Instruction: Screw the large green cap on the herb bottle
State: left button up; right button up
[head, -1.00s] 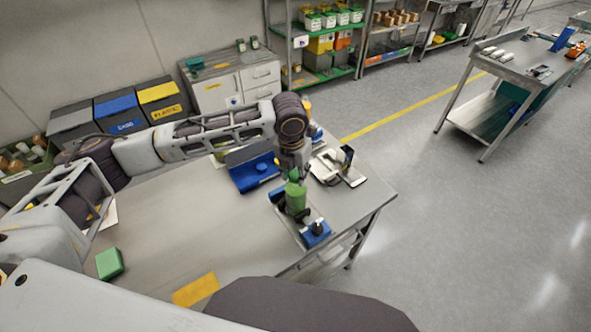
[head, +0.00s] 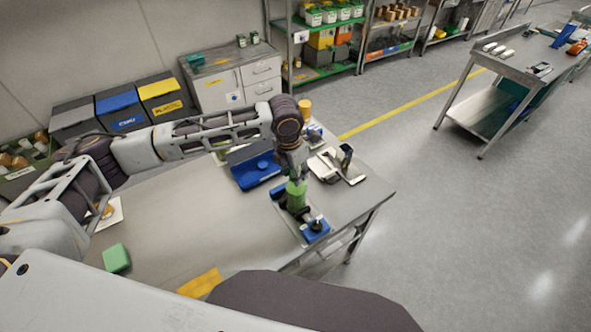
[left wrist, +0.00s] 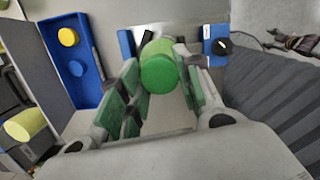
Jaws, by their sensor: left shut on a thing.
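The large green cap (head: 297,187) is near the right end of the table, at the top of the upright herb bottle (head: 294,203). In the left wrist view the cap (left wrist: 159,74) shows its round end between the green finger pads. My left gripper (head: 296,176) comes down from above and is shut on the cap. The lighter green body (left wrist: 158,47) shows behind the cap. The cap appears in line with the bottle, but the fingers hide the joint, so I cannot tell whether it is threaded. My right gripper is out of view.
A white device (head: 324,164) lies behind right. A green block (head: 116,258) lies front left. The table's middle is clear.

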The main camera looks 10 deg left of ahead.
pick_arm(q)
jog(key=o, duration=0.7)
dwell(0.5)
jog(key=shift+n+y, duration=0.3)
jog(key=shift+n, duration=3.4)
jog(key=shift+n+y, duration=0.5)
jog(key=shift+n, duration=3.1)
jog(key=shift+w+d, duration=0.1)
